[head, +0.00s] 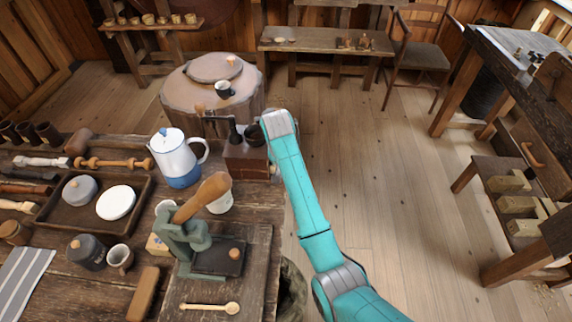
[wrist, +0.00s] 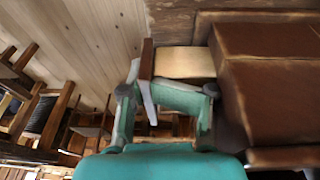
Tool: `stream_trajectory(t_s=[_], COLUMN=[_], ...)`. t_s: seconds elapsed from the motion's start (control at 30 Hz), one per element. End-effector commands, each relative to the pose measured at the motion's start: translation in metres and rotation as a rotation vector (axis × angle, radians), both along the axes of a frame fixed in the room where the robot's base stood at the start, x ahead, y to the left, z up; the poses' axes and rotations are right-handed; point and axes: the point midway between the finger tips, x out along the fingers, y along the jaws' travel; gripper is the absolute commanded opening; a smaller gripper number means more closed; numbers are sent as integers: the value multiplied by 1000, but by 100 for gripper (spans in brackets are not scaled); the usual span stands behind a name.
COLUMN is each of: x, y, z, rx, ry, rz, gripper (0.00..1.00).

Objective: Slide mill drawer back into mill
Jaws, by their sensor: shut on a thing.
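The mill is a brown wooden box (head: 245,158) with a dark top and crank, near the far right edge of the workbench; its brown body (wrist: 270,85) fills the right of the wrist view. The mill drawer (wrist: 186,62) sticks out of the mill's side, its pale wooden interior or top showing behind a brown front panel (wrist: 147,60). My gripper (wrist: 165,92) is shut on the drawer at its front end. The exact finger contact is partly hidden. In the head view my arm's end covers the gripper.
A white and blue pot (head: 175,158) stands left of the mill. A green press with a wooden handle (head: 187,240) and a dark tray (head: 50,210) are nearer. A round stump table (head: 180,100) stands behind.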

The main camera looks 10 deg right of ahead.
Motion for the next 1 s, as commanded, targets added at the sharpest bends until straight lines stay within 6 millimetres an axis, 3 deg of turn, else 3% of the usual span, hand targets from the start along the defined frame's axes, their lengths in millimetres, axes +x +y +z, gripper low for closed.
stream_trajectory(t_s=[0.03,0.23,0.27,0.37,0.67,0.8,1.0], x=[5,6,6,6,5,0,-9], y=[15,16,16,16,15,14,11], z=[3,4,5,5,13,32,62], rx=[17,17,17,17,17,15,10], ry=[-18,-19,-19,-20,-23,-25,-20], rz=[20,19,19,20,17,14,9], gripper=[0,0,35,60,60,65,53])
